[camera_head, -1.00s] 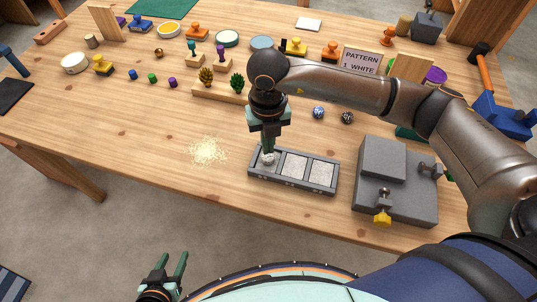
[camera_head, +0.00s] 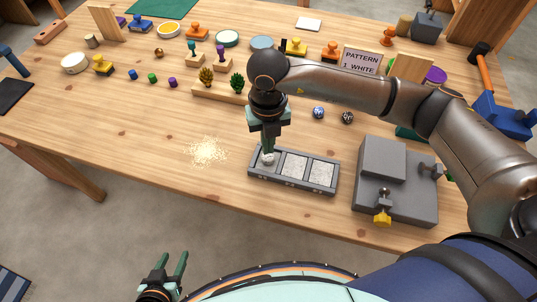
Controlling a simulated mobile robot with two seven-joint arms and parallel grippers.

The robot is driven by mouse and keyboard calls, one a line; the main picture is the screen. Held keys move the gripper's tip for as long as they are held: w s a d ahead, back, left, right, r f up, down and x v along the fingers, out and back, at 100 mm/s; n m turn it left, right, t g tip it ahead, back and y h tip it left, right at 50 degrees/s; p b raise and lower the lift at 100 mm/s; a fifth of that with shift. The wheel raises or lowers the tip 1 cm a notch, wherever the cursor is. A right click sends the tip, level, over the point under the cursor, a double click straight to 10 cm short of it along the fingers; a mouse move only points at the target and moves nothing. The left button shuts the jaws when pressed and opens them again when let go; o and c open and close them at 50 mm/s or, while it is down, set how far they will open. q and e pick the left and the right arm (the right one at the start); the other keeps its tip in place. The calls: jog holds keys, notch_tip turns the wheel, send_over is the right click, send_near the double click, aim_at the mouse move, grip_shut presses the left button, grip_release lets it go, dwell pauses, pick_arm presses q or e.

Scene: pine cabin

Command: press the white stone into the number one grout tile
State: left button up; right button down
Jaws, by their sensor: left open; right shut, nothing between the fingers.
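A grey tray (camera_head: 310,186) near the table's front edge holds three pale grout tiles in a row. The middle tile (camera_head: 294,165) and the right tile (camera_head: 323,173) are bare. A small white stone (camera_head: 268,157) is at the left tile, right under the tips of my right gripper (camera_head: 268,150). The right gripper points down, is shut with nothing between its fingers, and partly hides the stone and left tile. I cannot tell how deep the stone sits. My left gripper (camera_head: 172,268) is open and empty, in front of the table.
A sign (camera_head: 360,60) reads "PATTERN 1 WHITE". A grey block device with a yellow knob (camera_head: 382,220) stands right of the tray. Pale grains (camera_head: 207,151) lie left of it. Stamps, pots and small coloured pieces fill the back.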

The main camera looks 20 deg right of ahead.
jog(key=shift+r, duration=0.1)
notch_tip(320, 180, up, 8)
jog(key=p, duration=0.5)
dwell(0.4)
dwell(0.5)
